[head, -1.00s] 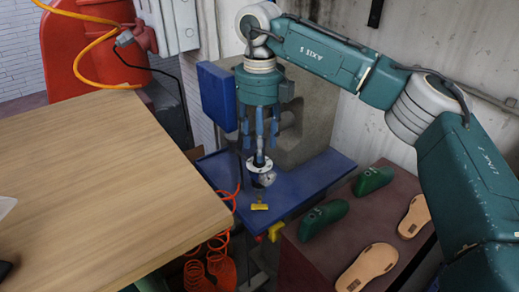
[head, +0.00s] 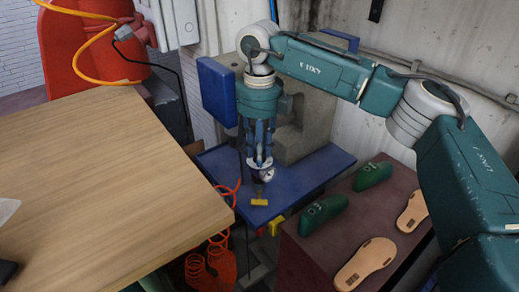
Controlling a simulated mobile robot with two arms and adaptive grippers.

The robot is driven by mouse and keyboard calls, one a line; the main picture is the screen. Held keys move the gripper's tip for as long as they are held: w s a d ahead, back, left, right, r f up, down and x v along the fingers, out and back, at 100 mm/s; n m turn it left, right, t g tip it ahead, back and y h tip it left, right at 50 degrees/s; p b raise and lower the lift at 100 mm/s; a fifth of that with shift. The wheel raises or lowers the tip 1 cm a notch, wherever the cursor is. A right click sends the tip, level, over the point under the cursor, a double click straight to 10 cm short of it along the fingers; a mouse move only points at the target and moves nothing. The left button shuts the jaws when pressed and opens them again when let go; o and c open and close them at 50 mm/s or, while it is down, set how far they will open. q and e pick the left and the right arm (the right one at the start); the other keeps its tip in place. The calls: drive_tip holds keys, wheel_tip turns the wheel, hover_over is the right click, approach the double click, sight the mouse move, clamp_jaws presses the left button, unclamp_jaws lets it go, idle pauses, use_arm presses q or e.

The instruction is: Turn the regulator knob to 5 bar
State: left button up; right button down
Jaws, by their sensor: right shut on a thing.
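The regulator (head: 264,175) stands at the blue bench, with a pale round collar and a darker part below it. Its knob is at the top, mostly hidden between my fingers. My right gripper (head: 260,162) points straight down from above and is shut on the knob. A yellow valve handle (head: 259,202) shows just below the regulator. The scale and pressure reading are too small to make out. My left gripper is not in view.
A wooden table (head: 90,180) fills the left. The blue bench (head: 310,178) runs behind and right of the regulator. An orange coiled hose (head: 195,270) hangs by the table edge. A brown cabinet (head: 320,250) carries green lasts (head: 323,212) and tan soles (head: 366,262).

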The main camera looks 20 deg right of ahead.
drive_tip(key=shift+w+m+b, duration=0.1)
drive_tip(key=shift+m+b, duration=0.65)
drive_tip(key=shift+m, duration=0.25)
drive_tip(key=m+b, duration=0.2)
drive_tip(key=m, duration=0.1)
drive_tip(key=shift+m, duration=0.3)
drive_tip(key=m+b, duration=0.2)
drive_tip(key=m, duration=0.2)
drive_tip(key=shift+r+m+b, duration=0.1)
drive_tip(key=shift+m+b, duration=0.2)
drive_tip(key=shift+m, duration=0.7)
drive_tip(key=c, duration=1.4)
unclamp_jaws()
drive_tip(key=shift+c, duration=0.2)
